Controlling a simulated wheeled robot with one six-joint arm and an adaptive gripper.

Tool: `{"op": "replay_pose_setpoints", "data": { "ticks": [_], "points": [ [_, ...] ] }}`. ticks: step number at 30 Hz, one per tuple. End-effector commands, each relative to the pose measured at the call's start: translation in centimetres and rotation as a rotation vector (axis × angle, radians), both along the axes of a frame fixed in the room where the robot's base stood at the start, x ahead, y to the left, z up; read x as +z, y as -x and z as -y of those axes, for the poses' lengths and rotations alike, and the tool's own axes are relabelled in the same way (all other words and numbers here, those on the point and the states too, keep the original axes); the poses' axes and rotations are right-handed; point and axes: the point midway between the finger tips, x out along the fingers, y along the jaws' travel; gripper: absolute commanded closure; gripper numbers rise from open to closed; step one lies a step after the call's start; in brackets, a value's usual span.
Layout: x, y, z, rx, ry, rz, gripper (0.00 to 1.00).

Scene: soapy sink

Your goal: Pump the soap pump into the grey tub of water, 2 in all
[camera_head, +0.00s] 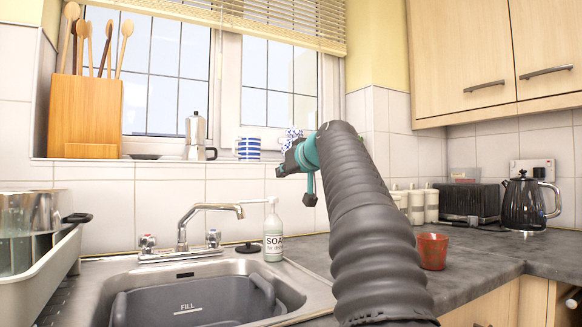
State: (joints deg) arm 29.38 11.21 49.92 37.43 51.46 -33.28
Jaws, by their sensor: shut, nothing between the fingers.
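The soap pump (273,238) is a pale bottle labelled SOAP with a white pump head. It stands upright on the sink's back ledge, right of the tap, with its nozzle pointing left. The grey tub (215,296) sits in the sink basin, with a FILL mark on its inner wall; I cannot make out the water in it. My gripper (309,197) hangs at the end of my raised dark arm, up and to the right of the pump head in the picture. It is shut and empty, apart from the pump; its fingers are small and partly hidden.
The tap (185,235) stands behind the tub, left of the pump. A dark round plug (248,248) lies beside the bottle. A red cup (432,251) stands on the right worktop, with a kettle (527,204) behind. A dish rack (45,270) fills the left.

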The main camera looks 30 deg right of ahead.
Motion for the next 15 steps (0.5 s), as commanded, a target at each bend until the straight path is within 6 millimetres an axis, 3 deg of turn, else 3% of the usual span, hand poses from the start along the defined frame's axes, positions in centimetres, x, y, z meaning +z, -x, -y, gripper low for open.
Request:
{"op": "replay_pose_setpoints", "data": {
  "ticks": [8,15],
  "points": [
    [-1.1,-4.2,-0.1,0.002,0.000,-0.001,1.00],
    [-4.2,-3.9,-0.1,0.000,0.000,0.000,1.00]
  ]
}}
